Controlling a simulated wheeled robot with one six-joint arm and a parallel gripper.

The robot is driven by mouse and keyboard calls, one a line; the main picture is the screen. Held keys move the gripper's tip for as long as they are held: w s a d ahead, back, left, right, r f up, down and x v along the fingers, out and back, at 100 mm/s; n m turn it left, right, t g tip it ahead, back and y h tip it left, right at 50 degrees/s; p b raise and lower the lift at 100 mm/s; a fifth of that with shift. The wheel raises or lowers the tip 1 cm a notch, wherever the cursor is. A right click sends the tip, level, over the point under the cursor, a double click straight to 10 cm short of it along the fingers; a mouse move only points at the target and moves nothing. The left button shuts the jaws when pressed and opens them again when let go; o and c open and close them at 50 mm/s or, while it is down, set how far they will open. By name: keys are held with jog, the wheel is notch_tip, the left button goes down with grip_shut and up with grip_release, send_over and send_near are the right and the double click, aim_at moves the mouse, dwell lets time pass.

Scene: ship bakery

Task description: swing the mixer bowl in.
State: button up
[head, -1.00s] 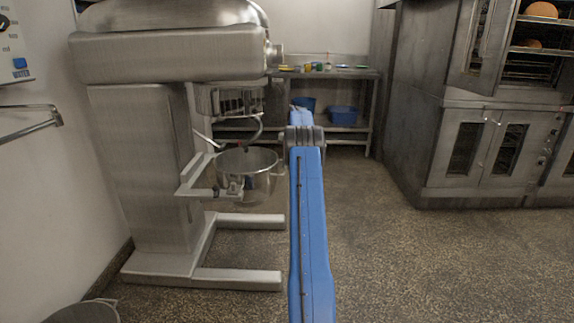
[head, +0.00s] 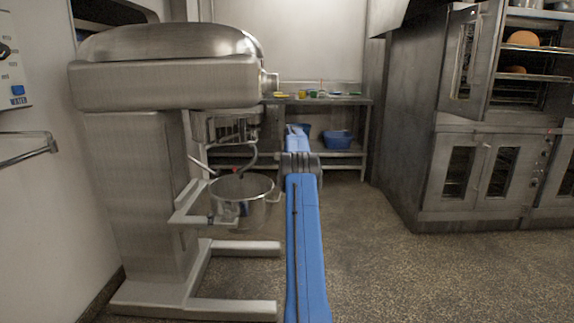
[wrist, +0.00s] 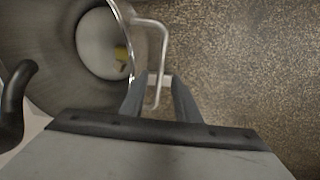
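The steel mixer bowl (head: 240,192) hangs in its cradle arms beside the column of the large mixer (head: 165,85), below the mixer head. In the wrist view the bowl (wrist: 72,62) fills the upper left, with its rim and bent-rod handle (wrist: 163,45) in sight. A small yellow patch shows inside it. My gripper (wrist: 158,78) is open at the handle. The handle's end runs between the two fingers, with a gap visible on both sides. My blue arm reaches forward just right of the bowl in the head view; the gripper is not visible there.
A dark curved hook (wrist: 15,100) shows at the wrist view's left edge. Mixer base legs (head: 235,308) lie on the floor. A steel table (head: 350,101) with a blue bin (head: 338,139) stands behind. Ovens (head: 480,175) stand right; floor between is clear.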

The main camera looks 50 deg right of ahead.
notch_tip(320, 180, up, 13)
jog(key=s+d, duration=0.1)
jog(key=s, duration=0.1)
jog(key=shift+d+r, duration=0.15)
jog(key=shift+s, duration=0.1)
